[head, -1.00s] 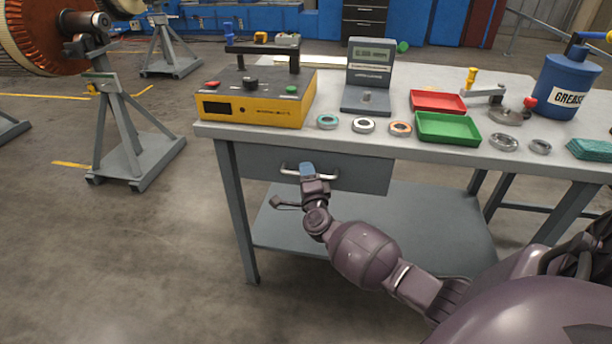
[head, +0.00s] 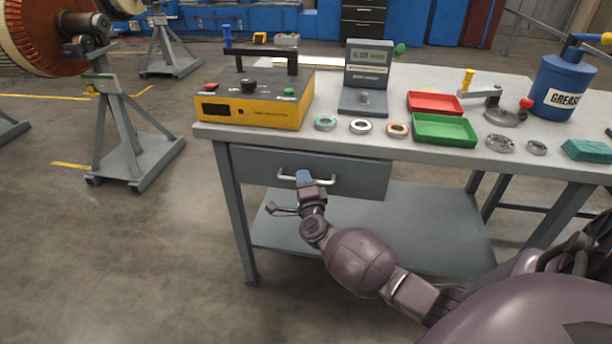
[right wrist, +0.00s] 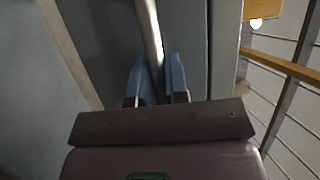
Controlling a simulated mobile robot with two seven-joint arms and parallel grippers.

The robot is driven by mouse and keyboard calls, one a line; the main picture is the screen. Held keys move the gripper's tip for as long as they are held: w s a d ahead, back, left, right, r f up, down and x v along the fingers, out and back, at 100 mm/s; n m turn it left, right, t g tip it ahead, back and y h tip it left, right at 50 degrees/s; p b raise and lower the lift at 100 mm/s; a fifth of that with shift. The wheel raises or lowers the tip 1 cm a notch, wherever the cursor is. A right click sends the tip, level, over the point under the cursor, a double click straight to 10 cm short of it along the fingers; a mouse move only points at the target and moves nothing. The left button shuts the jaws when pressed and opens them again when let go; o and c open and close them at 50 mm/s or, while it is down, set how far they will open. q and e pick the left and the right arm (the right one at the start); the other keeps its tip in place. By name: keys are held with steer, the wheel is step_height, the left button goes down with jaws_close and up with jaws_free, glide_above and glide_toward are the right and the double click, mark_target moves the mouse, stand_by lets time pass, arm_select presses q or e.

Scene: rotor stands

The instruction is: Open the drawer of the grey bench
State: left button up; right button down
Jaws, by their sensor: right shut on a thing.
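The grey bench (head: 300,134) stands in front of me. Its grey drawer (head: 360,178) is under the top on the left, and its front stands slightly out from the bench. The pale bar handle (head: 287,177) runs across the drawer front. My right gripper (head: 304,177) is shut on the handle, near its middle. In the right wrist view, the blue fingers (right wrist: 160,80) are on both sides of the handle (right wrist: 151,35). The inside of the drawer is hidden under the bench top. My left gripper is not in view.
On the bench top are a yellow tester (head: 255,105), a grey gauge (head: 365,85), several rings, red (head: 434,103) and green (head: 445,130) trays and a blue grease can (head: 565,85). A lower shelf (head: 420,225) lies below. The floor left of the bench is clear up to a rotor stand (head: 130,155).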

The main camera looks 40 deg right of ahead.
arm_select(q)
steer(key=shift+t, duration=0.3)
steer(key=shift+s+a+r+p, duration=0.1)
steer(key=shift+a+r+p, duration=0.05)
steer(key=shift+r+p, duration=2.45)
arm_select(e)
steer(key=s+a, duration=2)
steer(key=a, duration=0.4)
steer(key=shift+s+a, duration=0.2)
steer(key=shift+s, duration=0.2)
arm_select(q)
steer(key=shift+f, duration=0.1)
arm_select(e)
steer(key=c, duration=1.1)
jaws_free()
steer(key=shift+c, duration=0.2)
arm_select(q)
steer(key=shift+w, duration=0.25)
